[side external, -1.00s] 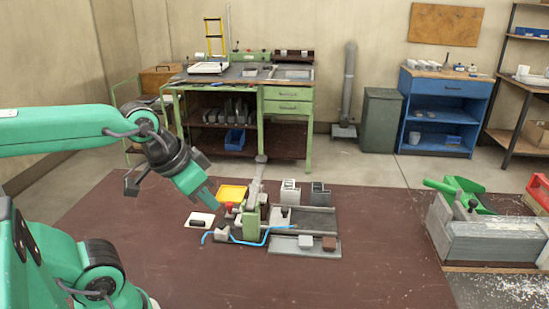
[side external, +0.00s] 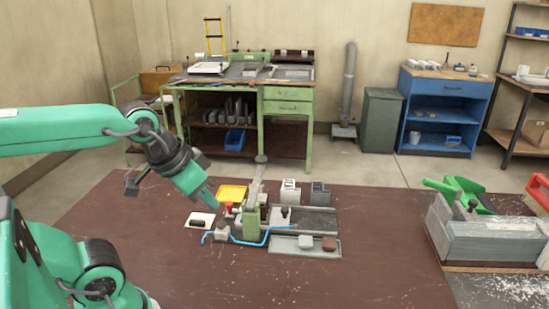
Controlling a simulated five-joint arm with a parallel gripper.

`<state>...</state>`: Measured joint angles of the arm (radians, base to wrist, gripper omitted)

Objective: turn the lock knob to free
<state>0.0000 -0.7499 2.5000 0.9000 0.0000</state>
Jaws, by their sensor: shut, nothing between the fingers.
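My gripper (side external: 213,203) is shut and empty, pointing down and right, just left of the clamp. The clamp (side external: 251,214) is a green and grey block with a pale lever rising behind it. A small red knob (side external: 229,207) sits at its left side, close to my fingertips; I cannot tell whether they touch. A black knob (side external: 285,211) stands on the grey bed to the right. Which one is the lock knob, and its turn position, are too small to tell.
A yellow tray (side external: 232,192) lies behind the clamp and a white plate (side external: 200,221) with a dark handle to its left. A blue hose (side external: 265,243) curls in front. A grey tray (side external: 295,252) holds small blocks. The brown bench is clear in front.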

